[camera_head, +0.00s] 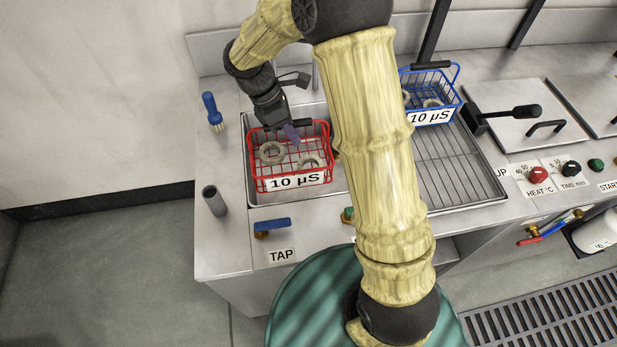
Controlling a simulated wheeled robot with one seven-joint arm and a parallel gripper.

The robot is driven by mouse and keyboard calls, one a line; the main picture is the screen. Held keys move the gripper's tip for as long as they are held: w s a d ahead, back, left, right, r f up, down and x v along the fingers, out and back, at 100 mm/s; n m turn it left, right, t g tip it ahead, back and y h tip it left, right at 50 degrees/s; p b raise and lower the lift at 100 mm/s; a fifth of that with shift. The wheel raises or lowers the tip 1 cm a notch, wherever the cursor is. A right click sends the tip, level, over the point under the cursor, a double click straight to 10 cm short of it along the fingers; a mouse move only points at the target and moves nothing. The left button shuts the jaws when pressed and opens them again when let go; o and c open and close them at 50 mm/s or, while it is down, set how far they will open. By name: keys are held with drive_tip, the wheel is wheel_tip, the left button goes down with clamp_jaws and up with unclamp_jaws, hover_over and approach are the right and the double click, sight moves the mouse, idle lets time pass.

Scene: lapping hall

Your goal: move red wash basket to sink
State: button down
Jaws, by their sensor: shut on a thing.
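The red wash basket (291,180) is a wire basket with a white "10 µS" label and ring-shaped parts inside. It is upright over or in the left basin of the sink (337,184); I cannot tell whether it touches the bottom. My gripper (291,132) is at the basket's top and shut on its handle (304,122). The fingertips are small and partly hidden. My arm covers the middle of the sink unit.
A blue wire basket (431,97), also labelled "10 µS", stands on the right behind my arm, by the ribbed drainboard (455,165). A blue-handled brush (212,112), grey cup (214,200) and blue tap lever (272,225) surround the basin. Lidded tanks (525,115) are right.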

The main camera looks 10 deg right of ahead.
drive_tip(key=b, duration=0.4)
hover_over(293, 161)
wheel_tip(293, 161, down, 7)
drive_tip(key=shift+s+r, duration=0.1)
drive_tip(key=shift+s, duration=0.05)
drive_tip(key=shift+d, duration=0.1)
drive_tip(key=shift+f+b, duration=0.35)
drive_tip(key=shift+f, duration=2.85)
drive_tip(key=shift+f, duration=1.85)
drive_tip(key=c, duration=1.3)
unclamp_jaws()
drive_tip(key=shift+f, duration=0.15)
drive_tip(key=shift+c, duration=0.2)
